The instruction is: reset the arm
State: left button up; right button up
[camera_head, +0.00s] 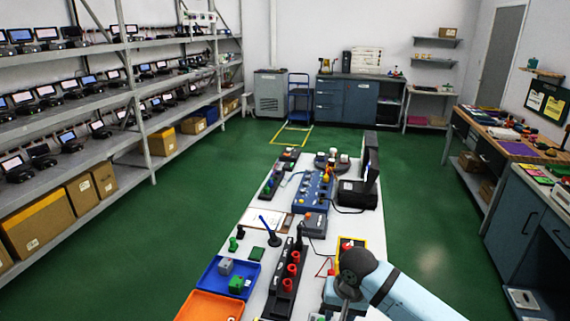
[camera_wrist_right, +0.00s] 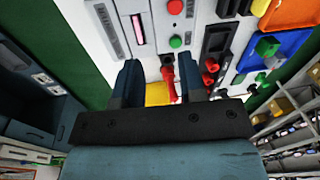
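My right arm (camera_head: 395,290) is light blue with a dark joint and reaches over the near right end of the white table (camera_head: 235,248) in the head view. My right gripper (camera_wrist_right: 160,72) shows two dark fingers set wide apart in the right wrist view. A red part (camera_wrist_right: 169,85) appears between the fingers, over or near a yellow piece (camera_wrist_right: 158,94). It does not seem to touch either finger, and its depth is hard to judge. In the head view the right fingertips are mostly hidden by the arm. My left gripper is not in view.
A blue tray (camera_head: 209,276) and an orange tray (camera_head: 205,307) lie at the table's near left. A black strip with red parts (camera_head: 291,270) stands beside them. Green floor is clear around the table.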

jog(key=s+a+f+n+t+y, duration=0.2)
jog(key=s+a+f+t+y, duration=0.2)
jog(key=s+f, duration=0.6)
jog(key=s+d+f+n+t+h, duration=0.1)
jog(key=s+d+f+t, duration=0.1)
jog(key=s+d, duration=0.3)
jog(key=s+d+f+n+t+h, duration=0.1)
jog(key=s+d+f+n+t, duration=0.1)
jog(key=s, duration=0.6)
jog(key=d+f+t, duration=0.1)
jog(key=d+t, duration=0.1)
jog(key=shift+s+d, duration=0.2)
jog(key=shift+d, duration=0.15)
